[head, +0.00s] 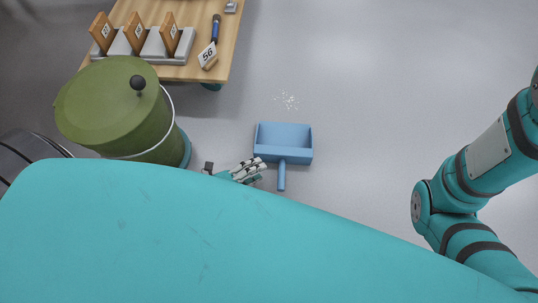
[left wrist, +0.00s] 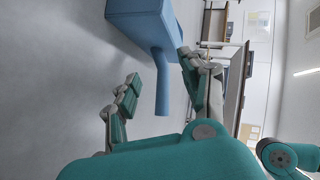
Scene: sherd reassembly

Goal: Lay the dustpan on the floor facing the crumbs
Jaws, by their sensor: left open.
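The blue dustpan (head: 284,138) lies on the grey floor in the middle of the head view. Its pan is on the side of the pale crumbs (head: 288,101), and its handle (head: 282,178) points away from them. A short strip of bare floor separates pan and crumbs. My left gripper (head: 257,170) is just left of the handle, partly hidden by my teal body. In the left wrist view the open fingers (left wrist: 163,95) stand on either side of the dustpan handle (left wrist: 162,88), not closed on it. My right arm shows at the right; its gripper is out of view.
A green lidded bin (head: 110,110) stands left of the dustpan. A wooden table (head: 220,70) at the upper left carries a grey rack with wooden pieces, a blue-handled tool (head: 215,27) and a tag marked 56. The floor right of the dustpan is clear.

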